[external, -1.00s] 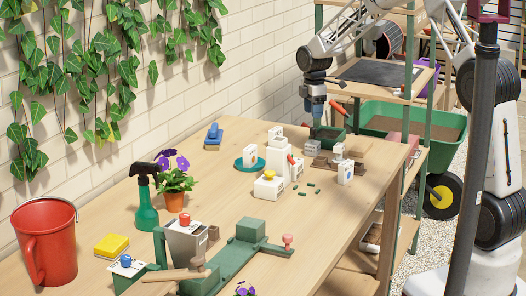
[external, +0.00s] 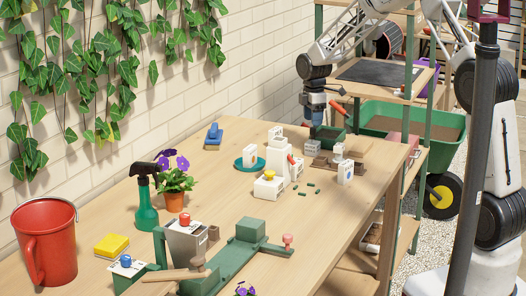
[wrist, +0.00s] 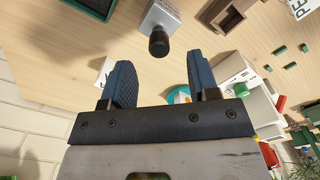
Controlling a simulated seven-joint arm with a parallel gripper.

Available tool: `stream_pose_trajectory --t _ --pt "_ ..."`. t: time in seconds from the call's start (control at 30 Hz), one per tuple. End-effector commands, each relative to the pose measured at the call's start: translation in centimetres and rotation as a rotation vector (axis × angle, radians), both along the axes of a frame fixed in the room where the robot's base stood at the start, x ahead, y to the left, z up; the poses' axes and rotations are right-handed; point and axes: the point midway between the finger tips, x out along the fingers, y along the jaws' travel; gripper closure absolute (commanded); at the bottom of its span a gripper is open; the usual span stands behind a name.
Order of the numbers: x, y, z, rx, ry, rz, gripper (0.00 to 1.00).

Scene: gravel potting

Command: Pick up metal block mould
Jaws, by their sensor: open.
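A grey metal block with a black knob, which looks like the metal block mould (wrist: 158,17), stands on the table at the top of the wrist view. In the external view a grey block (external: 311,158) sits below my gripper (external: 317,122), and I take it for the same thing; its knob is not clear there. In the wrist view my gripper (wrist: 160,65) is open, with nothing between its blue fingers. The knob is just beyond the fingertips, between their lines, and apart from them.
A dark green tray (external: 328,131) stands just behind the grey block. Brown wooden pieces (external: 325,164) lie to its right. White labelled containers (external: 277,155), a teal saucer (external: 243,167) and small green pieces (external: 312,184) are nearby.

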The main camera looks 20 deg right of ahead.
Motion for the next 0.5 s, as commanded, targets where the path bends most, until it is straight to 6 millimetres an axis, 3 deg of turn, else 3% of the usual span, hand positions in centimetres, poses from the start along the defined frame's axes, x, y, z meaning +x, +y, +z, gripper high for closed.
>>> stream_pose_trajectory --t 0.23,0.5 --pt "0.0 0.0 -0.8 0.0 0.001 0.0 0.45" --pt "0.1 -0.1 -3.8 0.0 0.001 0.0 0.45"
